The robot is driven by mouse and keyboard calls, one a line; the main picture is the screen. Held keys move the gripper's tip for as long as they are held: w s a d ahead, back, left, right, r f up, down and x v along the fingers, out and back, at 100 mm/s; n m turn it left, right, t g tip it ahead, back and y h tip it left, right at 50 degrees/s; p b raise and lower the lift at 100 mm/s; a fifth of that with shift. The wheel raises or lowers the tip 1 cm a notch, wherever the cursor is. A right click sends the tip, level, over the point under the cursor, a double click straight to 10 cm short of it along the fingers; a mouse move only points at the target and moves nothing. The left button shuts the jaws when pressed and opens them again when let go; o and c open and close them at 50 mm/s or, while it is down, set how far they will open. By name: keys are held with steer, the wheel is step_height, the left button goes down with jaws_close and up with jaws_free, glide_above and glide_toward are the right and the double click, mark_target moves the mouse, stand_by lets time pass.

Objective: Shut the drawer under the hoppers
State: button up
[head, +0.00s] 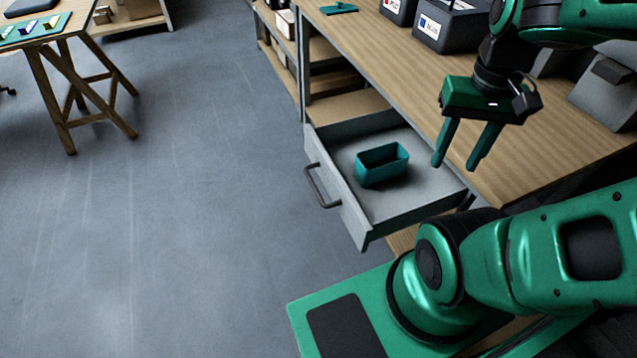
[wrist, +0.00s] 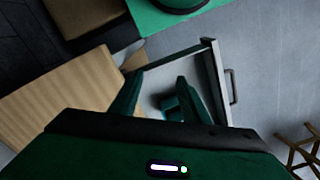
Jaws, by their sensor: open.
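The grey drawer (head: 345,208) stands pulled out from under the wooden bench top, with a dark bar handle (head: 321,186) on its front. A teal open box (head: 382,165) sits inside on the drawer floor. My gripper (head: 455,163) is open and empty, with its fingers pointing down, above the bench edge near the drawer's right side. In the wrist view the drawer (wrist: 216,85) and its handle (wrist: 232,86) lie beyond my fingers (wrist: 158,100). The teal box (wrist: 172,107) is partly hidden there by a finger.
Dark labelled hoppers (head: 450,24) stand on the bench top (head: 400,70). My green base is close to the drawer's near side. A trestle table (head: 70,65) stands at far left. The floor (head: 180,200) before the drawer is clear.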

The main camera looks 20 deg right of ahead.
steer(key=w+n, duration=0.2)
steer(key=w, duration=0.1)
steer(key=shift+w+a, duration=0.25)
steer(key=shift+a, duration=0.1)
jaws_close()
steer(key=w+a+f+n+g+h, duration=0.1)
steer(key=w+a+f+n+h, duration=0.2)
steer(key=w+a+n, duration=0.8)
steer(key=w+a+f+n+h, duration=0.1)
steer(key=w+a+f+n, duration=0.2)
steer(key=a, duration=0.4)
steer(key=w+a+f+n+t+h, duration=0.1)
steer(key=a+f+n, duration=0.3)
steer(key=a, duration=0.3)
steer(key=w+a+f+n, duration=0.2)
steer(key=a+f+n, duration=0.15)
steer(key=a, duration=0.25)
steer(key=d+f, duration=0.7)
steer(key=d, duration=0.1)
steer(key=shift+f+n, duration=0.25)
steer(key=shift+n, duration=0.1)
